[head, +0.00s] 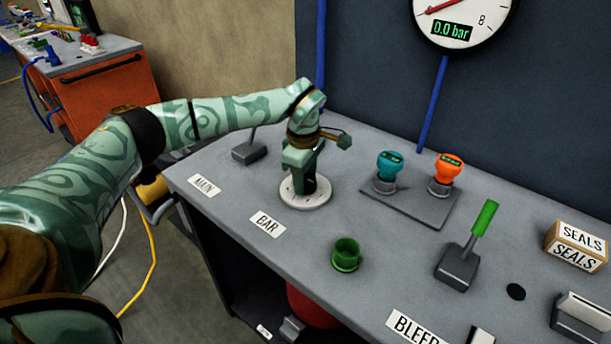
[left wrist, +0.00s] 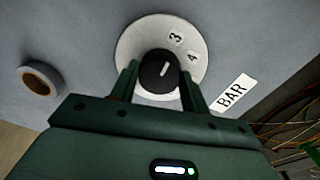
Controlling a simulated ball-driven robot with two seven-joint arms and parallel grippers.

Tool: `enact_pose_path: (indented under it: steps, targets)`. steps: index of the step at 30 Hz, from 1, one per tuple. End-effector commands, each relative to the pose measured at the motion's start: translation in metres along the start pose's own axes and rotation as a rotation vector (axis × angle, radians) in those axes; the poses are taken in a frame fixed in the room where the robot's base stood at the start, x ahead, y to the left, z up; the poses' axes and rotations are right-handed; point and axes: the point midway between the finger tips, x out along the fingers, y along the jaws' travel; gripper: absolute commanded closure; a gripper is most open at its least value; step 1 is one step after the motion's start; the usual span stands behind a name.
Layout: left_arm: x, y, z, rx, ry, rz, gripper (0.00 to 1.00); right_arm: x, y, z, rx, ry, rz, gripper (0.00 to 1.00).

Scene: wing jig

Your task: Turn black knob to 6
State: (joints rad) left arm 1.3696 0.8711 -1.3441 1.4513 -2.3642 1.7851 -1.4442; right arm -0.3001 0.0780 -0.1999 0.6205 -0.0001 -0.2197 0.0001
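The black knob (left wrist: 158,78) sits on a round white dial (left wrist: 128,48) on the grey panel. Its white pointer line aims up and slightly right in the left wrist view, between the printed 3 and 4. Other numbers are mostly hidden by the knob and gripper. My left gripper (left wrist: 159,68) has one finger on each side of the knob, and the fingertips appear to touch it. In the head view my left gripper (head: 307,190) reaches down onto the white dial (head: 292,200), hiding most of the knob. My right gripper is not in view.
A BAR label (head: 267,225) lies in front of the dial. A green cup-like part (head: 346,255), teal knob (head: 389,165), orange knob (head: 448,168) and green-handled lever (head: 484,218) stand to the right. The gauge display (head: 452,31) reads 0.0 bar.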

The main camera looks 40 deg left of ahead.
Motion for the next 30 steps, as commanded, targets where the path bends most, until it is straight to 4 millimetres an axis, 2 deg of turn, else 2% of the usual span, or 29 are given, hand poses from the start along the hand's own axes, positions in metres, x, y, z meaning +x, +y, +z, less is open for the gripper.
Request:
enact_pose_path:
  steps: [1,2,14,30]
  targets:
    - [0.000,0.000,0.000,0.000,0.000,0.000,0.69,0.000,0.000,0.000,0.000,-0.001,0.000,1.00]
    - [0.000,0.000,0.000,0.000,0.000,0.000,0.77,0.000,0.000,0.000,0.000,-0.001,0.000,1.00]
    - [-0.004,0.000,0.000,-0.052,0.003,0.002,0.77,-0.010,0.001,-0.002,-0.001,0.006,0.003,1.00]
    - [-0.006,0.001,0.001,-0.461,0.027,0.003,0.77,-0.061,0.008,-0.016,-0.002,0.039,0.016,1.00]
